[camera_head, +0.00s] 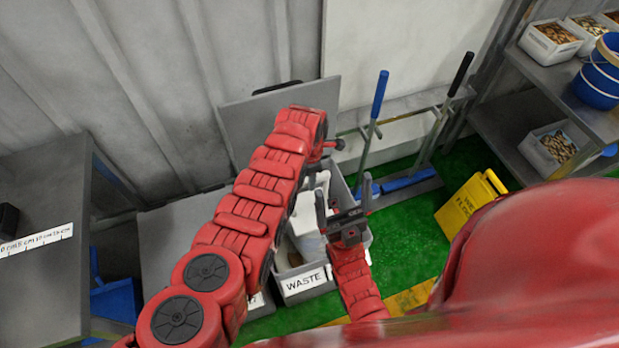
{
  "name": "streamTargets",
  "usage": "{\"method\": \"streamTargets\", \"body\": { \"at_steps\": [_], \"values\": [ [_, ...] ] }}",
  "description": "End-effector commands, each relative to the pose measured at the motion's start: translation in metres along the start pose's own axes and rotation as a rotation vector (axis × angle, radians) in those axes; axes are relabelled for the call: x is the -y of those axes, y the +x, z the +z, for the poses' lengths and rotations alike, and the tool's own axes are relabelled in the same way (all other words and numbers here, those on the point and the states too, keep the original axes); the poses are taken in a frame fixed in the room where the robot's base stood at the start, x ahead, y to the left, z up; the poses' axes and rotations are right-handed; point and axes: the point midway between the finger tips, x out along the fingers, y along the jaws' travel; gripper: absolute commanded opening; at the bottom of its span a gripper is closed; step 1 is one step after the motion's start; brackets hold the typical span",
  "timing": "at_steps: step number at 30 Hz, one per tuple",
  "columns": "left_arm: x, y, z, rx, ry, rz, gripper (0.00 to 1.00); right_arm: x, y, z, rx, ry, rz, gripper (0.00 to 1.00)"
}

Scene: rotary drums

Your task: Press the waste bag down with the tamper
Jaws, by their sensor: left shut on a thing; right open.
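The grey waste bin (304,292), labelled WASTE, stands open near the middle. Pale, bag-like white material (308,212) shows inside it, partly covered by my arms. My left arm reaches over the bin from the lower left. My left gripper (322,152), mostly hidden by its own wrist, is shut on what seems to be the tamper, of which only a dark handle end (338,144) shows. The tamper's lower part is hidden, so I cannot tell whether it touches the bag. My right gripper (343,212) is open and empty over the bin's right side, fingers apart.
A grey panel (240,128) stands upright behind the bin. A rack with blue-handled (379,94) and black-handled (461,74) tools is to the right. A yellow floor sign (467,206) stands on the green floor. Shelves hold a blue bucket (600,78). A grey table (40,265) is at left.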

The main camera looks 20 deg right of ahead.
Motion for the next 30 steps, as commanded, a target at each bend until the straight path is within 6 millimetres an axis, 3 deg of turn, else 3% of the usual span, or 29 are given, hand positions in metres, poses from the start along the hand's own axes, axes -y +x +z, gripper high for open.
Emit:
{"method": "streamTargets", "body": {
  "at_steps": [25,30],
  "values": [
    [0.001,0.028,-0.001,-0.003,0.0,-0.003,0.0,0.001,-0.026,0.004,0.0,0.0,0.0,0.92],
    [0.001,0.022,-0.001,-0.002,0.0,-0.002,0.0,0.001,-0.02,0.004,0.0,0.0,0.0,0.92]
  ]
}}
